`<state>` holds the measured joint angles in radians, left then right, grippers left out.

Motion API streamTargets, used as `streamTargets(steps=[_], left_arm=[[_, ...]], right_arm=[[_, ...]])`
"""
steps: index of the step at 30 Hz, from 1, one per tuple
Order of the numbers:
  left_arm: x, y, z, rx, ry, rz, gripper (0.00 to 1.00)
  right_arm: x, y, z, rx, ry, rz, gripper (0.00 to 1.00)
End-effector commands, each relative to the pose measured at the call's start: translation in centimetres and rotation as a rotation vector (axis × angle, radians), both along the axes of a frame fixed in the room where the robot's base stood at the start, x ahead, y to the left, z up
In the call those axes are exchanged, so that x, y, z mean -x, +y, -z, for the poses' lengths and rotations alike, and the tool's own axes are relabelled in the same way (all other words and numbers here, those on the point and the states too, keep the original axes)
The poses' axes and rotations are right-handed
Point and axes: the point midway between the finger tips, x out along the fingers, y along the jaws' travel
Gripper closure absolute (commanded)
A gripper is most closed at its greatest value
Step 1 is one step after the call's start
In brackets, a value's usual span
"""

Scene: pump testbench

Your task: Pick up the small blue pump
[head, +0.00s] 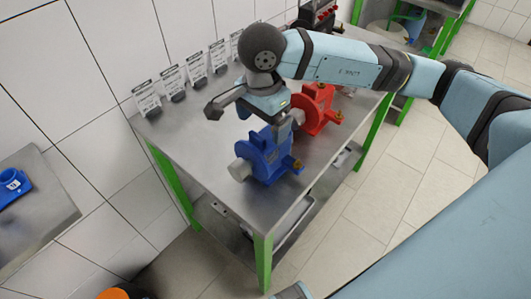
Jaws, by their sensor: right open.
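The blue pump (264,157) stands on the metal table (199,143), near its front edge, with a grey round end facing left and brass-coloured fittings on its right. My right gripper (248,117) is over the pump's back upper part, with its jaws apart. One finger reaches out to the left, and the other points down close to the pump's top right. Nothing shows between the fingers, and I cannot tell whether a finger touches the pump. The gripper hides part of the table behind the pump. My left gripper is not in view.
A red pump (316,108) stands close behind the blue one, to its right. Several small label stands (172,82) line the table's wall side. Another small blue part (12,187) lies on a grey surface at far left. The table's left part is clear.

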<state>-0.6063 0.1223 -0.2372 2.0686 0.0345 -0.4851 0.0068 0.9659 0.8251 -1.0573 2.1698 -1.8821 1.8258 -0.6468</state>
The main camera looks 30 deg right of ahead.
Motion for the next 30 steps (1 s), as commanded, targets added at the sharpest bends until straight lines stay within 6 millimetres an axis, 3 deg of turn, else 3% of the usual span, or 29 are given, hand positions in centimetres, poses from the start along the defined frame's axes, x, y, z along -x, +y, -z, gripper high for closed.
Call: streamTargets(steps=[5, 12, 22, 30], left_arm=[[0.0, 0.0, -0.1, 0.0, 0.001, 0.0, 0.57], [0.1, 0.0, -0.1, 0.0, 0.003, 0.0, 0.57], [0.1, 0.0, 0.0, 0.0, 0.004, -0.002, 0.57], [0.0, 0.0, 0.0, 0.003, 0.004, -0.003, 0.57]], right_arm=[[0.2, -0.1, 1.3, 0.0, 0.002, 0.001, 0.06], [0.6, -0.2, 4.8, -0.002, 0.002, 0.0, 0.06], [0.6, -0.2, 5.5, -0.001, 0.0, 0.0, 0.06], [0.6, -0.2, 5.5, -0.002, 0.001, 0.0, 0.68]])
